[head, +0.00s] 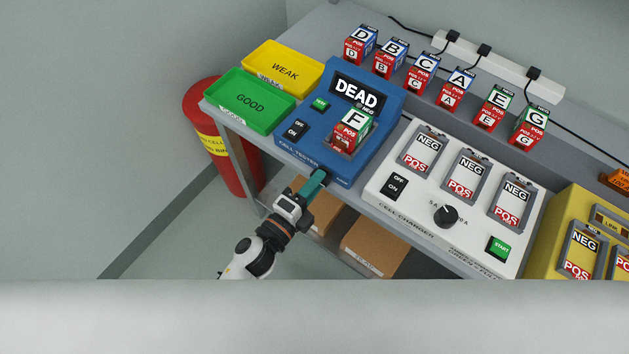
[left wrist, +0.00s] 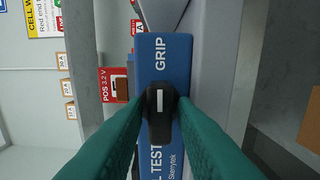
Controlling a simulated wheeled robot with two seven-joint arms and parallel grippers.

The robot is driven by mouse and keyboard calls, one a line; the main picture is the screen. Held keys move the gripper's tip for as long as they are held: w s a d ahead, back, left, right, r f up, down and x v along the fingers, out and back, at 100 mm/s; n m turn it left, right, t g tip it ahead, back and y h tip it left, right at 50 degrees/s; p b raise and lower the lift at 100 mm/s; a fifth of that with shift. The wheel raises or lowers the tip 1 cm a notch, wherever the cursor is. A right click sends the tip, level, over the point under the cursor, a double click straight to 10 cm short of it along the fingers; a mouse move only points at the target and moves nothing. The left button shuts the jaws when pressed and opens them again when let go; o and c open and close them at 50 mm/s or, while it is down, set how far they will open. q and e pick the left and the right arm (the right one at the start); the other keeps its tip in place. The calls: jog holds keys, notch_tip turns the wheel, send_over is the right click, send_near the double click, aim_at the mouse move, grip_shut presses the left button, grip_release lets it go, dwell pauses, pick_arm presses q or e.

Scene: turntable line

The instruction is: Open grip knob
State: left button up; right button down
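The grip knob (left wrist: 160,98) is black with a white mark and sits on the blue cell tester's front face, below the word GRIP. The mark lies in line with the knob's long side. My left gripper (head: 320,175) reaches the front edge of the cell tester (head: 366,165). In the left wrist view its teal fingers (left wrist: 161,103) lie close along both sides of the knob and appear shut on it. The head view hides the knob behind the fingers. Cell F (head: 351,129) stands in the tester, whose display (head: 355,93) reads DEAD. My right gripper is not in view.
A green GOOD tray (head: 275,122) and yellow WEAK tray (head: 310,88) stand left of the tester. A white cell charger (head: 415,215) stands to its right. Several cells stand along the back. A red bin (head: 205,100) and cardboard boxes (head: 372,246) are below.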

pick_arm(q)
grip_shut()
jog(key=shift+n, duration=0.3)
jog(key=shift+n+p, duration=3.15)
jog(key=shift+n, duration=5.35)
jog(key=shift+f, duration=0.1)
